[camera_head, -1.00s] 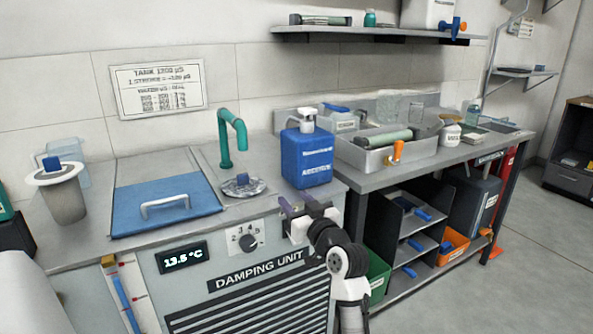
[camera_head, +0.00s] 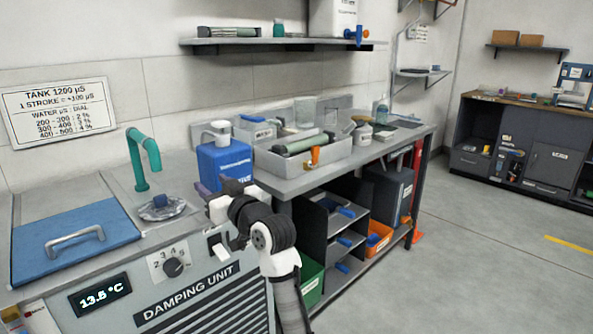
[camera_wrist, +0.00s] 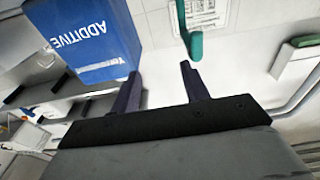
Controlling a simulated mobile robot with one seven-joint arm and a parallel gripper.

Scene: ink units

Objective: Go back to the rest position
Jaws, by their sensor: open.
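My gripper (camera_head: 215,193) is open and empty, just in front of the blue additive bottle in the head view. Its two dark fingers (camera_wrist: 160,88) stand apart in the wrist view with nothing between them. The blue additive bottle (camera_head: 226,166) with a white pump top stands on the unit's top at its right end. It also shows tilted at the upper left of the wrist view (camera_wrist: 88,38). My white and black arm reaches up in front of the damping unit (camera_head: 205,290) and hides part of its front.
A blue lid (camera_head: 75,235) with a handle covers the tank at left. A teal tap (camera_head: 145,160) rises behind it. A grey workbench (camera_head: 345,160) with a tray (camera_head: 300,162) stands right, shelves and bins below. Open floor (camera_head: 470,270) lies at right.

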